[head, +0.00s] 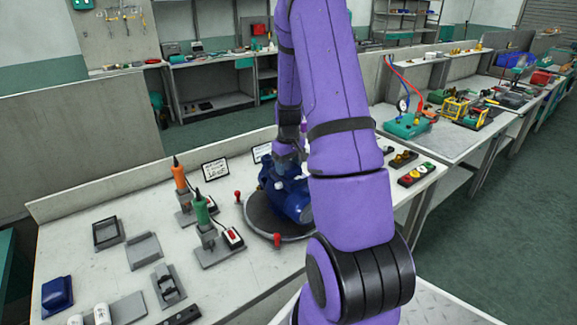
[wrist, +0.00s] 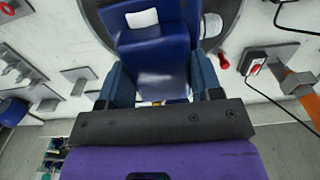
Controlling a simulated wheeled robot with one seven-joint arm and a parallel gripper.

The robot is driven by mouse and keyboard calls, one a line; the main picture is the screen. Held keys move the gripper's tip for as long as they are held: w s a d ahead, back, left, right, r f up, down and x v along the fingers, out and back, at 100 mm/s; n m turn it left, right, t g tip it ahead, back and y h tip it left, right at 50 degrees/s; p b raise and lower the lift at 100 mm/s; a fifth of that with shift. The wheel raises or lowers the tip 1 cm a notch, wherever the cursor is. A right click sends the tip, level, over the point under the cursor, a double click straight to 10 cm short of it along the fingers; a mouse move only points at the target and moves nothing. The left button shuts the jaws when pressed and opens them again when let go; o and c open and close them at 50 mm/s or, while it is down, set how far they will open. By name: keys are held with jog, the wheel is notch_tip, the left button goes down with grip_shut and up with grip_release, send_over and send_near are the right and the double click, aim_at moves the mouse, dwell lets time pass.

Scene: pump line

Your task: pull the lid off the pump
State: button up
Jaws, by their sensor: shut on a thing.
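The blue pump (head: 284,190) stands on a dark round plate (head: 258,222) on the bench, partly hidden behind my purple arm in the head view. In the wrist view its blue body (wrist: 178,14) fills the top middle. My gripper (wrist: 157,68) has its two blue-grey fingers on either side of a blue block, which looks like the lid (wrist: 155,50). The fingers are shut on it. In the head view my gripper (head: 289,158) is small and mostly hidden at the pump's top. I cannot tell whether the lid is still seated or lifted.
Orange (head: 180,178) and green (head: 201,208) handled tools stand in holders left of the plate. Red knobs (head: 277,240) sit by its rim. Grey fixtures (head: 144,250) and a blue part (head: 57,296) lie at left. Coloured-button boxes (head: 416,174) are at right.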

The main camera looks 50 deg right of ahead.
jog(key=shift+c, duration=1.2)
jog(key=shift+r, duration=2.7)
